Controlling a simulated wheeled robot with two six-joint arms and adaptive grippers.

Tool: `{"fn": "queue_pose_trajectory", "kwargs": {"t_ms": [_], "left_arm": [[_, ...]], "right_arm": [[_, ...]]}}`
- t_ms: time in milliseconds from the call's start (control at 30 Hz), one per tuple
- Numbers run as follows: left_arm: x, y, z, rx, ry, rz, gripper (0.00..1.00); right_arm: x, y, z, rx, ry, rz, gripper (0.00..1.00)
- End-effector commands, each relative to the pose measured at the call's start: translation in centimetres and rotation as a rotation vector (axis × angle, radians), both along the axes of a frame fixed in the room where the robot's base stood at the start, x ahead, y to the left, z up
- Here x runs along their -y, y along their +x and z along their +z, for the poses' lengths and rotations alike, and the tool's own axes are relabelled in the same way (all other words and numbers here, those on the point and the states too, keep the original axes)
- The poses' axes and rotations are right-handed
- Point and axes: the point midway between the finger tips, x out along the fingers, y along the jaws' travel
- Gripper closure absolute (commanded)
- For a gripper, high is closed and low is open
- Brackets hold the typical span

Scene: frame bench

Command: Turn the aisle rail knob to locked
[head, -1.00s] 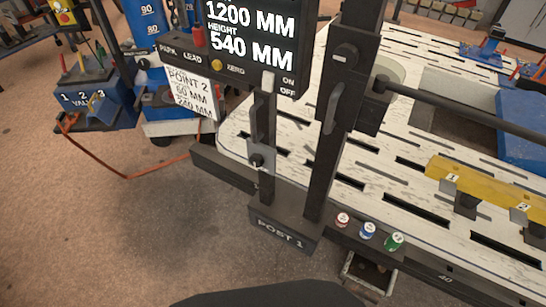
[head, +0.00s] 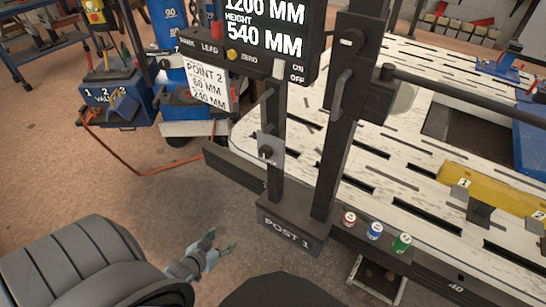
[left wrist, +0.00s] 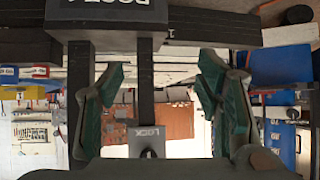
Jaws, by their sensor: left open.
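The aisle rail knob (head: 265,152) is a small dark knob on a grey plate, low on the thinner upright of the frame marked POST 1 (head: 287,231). In the left wrist view the knob (left wrist: 148,153) shows below a plate lettered LOCK (left wrist: 147,133). I cannot tell its setting. My left gripper (head: 222,246) is open and empty, low and to the left of the post in the head view. My right gripper is not in view.
A red hose (head: 140,170) lies on the left floor.

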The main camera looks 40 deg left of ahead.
Motion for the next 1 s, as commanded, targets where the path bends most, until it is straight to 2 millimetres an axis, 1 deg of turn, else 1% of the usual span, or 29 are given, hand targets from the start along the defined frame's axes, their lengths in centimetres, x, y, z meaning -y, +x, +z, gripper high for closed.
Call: {"fn": "queue_pose_trajectory", "kwargs": {"t_ms": [33, 67, 100, 133, 200, 233, 267, 333, 367, 467, 533, 600, 700, 833, 1000], "left_arm": [[-1.4, 3.9, 3.2, 0.172, -0.012, -0.015, 0.41], [-1.8, 5.9, 6.0, 0.277, -0.030, -0.027, 0.41], [-2.0, 7.9, 9.6, 0.397, -0.058, -0.047, 0.41], [-1.9, 9.1, 11.9, 0.473, -0.078, -0.063, 0.41], [-1.7, 10.6, 15.9, 0.596, -0.117, -0.094, 0.41], [-1.5, 11.1, 17.0, 0.628, -0.129, -0.104, 0.41], [-1.4, 11.5, 17.7, 0.647, -0.137, -0.109, 0.41], [-1.4, 12.4, 18.3, 0.664, -0.143, -0.114, 0.41], [-1.4, 13.0, 18.3, 0.664, -0.143, -0.113, 0.41], [-1.4, 15.4, 18.0, 0.664, -0.142, -0.112, 0.41], [-1.5, 17.6, 17.8, 0.664, -0.140, -0.113, 0.41], [-1.5, 19.9, 17.6, 0.663, -0.139, -0.112, 0.41], [-1.6, 22.7, 17.7, 0.660, -0.139, -0.111, 0.41], [-1.7, 24.5, 18.4, 0.658, -0.137, -0.108, 0.41], [-1.7, 25.5, 18.4, 0.654, -0.139, -0.109, 0.41]], "right_arm": [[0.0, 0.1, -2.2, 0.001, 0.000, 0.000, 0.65], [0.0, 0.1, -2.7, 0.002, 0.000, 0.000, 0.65], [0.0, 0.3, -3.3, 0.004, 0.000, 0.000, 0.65], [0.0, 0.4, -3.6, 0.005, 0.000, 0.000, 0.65], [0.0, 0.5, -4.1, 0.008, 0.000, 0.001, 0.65], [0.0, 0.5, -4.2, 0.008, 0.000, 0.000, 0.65], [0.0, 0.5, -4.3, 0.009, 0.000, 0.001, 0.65], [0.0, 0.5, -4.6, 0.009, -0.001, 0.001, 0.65], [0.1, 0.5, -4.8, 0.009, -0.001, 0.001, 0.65], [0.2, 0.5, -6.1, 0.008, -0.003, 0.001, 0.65], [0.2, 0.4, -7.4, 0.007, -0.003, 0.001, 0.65], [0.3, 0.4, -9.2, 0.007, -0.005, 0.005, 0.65], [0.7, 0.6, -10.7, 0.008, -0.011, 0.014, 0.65], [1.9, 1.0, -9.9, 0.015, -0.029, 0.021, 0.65], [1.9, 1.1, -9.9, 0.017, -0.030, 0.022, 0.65]]}}
